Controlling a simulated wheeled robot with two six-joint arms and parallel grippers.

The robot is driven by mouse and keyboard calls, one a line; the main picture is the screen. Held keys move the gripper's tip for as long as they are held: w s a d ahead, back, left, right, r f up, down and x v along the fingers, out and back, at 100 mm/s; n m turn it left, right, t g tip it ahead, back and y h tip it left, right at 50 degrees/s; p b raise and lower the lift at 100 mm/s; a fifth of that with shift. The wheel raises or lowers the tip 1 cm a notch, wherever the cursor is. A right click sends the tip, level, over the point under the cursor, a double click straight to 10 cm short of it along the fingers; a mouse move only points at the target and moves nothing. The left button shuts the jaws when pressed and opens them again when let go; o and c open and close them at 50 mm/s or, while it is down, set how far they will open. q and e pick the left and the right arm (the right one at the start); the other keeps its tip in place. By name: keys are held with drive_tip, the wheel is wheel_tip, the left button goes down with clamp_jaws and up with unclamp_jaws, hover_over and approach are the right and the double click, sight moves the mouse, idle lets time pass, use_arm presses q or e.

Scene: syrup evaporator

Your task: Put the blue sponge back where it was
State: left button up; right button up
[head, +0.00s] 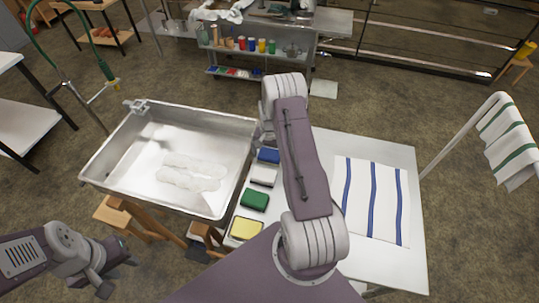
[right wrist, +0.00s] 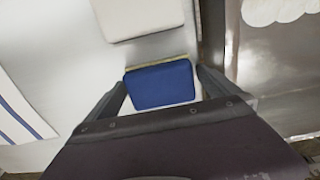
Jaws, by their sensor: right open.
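The blue sponge (head: 268,155) is at the far end of a row of sponges along the left edge of the white table (head: 325,140). In the right wrist view the blue sponge (right wrist: 160,86) lies between the two spread fingers of my right gripper (right wrist: 165,82), with a thin yellowish strip along one edge. The gripper is open; I cannot tell whether a finger touches the sponge. In the head view my right arm hides most of this gripper. My left gripper (head: 115,273) is open and empty at the lower left, away from the sponges.
A white sponge (head: 263,176), a green sponge (head: 254,200) and a yellow sponge (head: 246,228) continue the row. A metal basin (head: 112,150) with whitish patches stands just left. A blue-striped cloth (head: 360,205) covers the table's right part. A striped towel (head: 505,140) hangs at the right.

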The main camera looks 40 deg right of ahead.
sight(269, 154)
drive_tip(key=shift+r, duration=0.55)
wheel_tip(269, 154, up, 11)
drive_tip(key=b, duration=0.2)
drive_tip(key=s+a+r+n, duration=0.2)
drive_tip(key=s+a+n, duration=0.3)
drive_tip(key=s+a, duration=0.3)
drive_tip(key=s+a+r+n+t, duration=0.1)
drive_tip(key=s+a+r+n, duration=0.2)
drive_tip(key=s+a+n, duration=0.2)
drive_tip(key=s+a, duration=0.3)
drive_tip(key=a, duration=0.4)
drive_tip(key=shift+s, duration=0.15)
